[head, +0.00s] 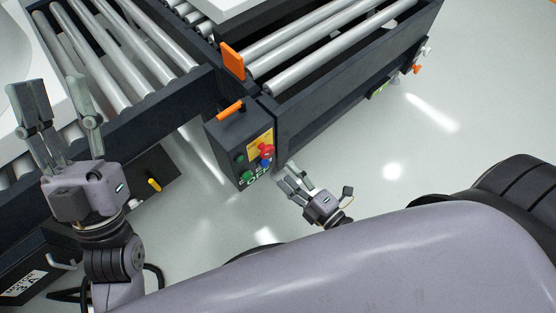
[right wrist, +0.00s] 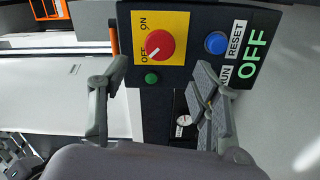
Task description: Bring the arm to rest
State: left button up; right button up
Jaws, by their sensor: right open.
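My right gripper (head: 288,181) is open and empty, just off the lower right side of a dark control box (head: 225,135). In the right wrist view the fingers of this gripper (right wrist: 157,82) stand apart in front of the panel. The panel has a red knob (right wrist: 160,45) on a yellow ON/OFF plate, a blue button (right wrist: 216,43) and a green button (right wrist: 151,78). Green letters (right wrist: 252,55) read OFF. The right finger hides part of the RUN label. My left gripper (head: 58,100) is open and empty, in front of the roller conveyor at the left.
A roller conveyor (head: 108,52) lies at the upper left, and a second roller frame (head: 360,85) runs to the upper right. An orange plate (head: 232,60) stands at their corner. A dark box with a label (head: 25,285) is at the lower left. The floor (head: 480,110) at right is clear.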

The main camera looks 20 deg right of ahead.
jog(key=shift+v, duration=1.15)
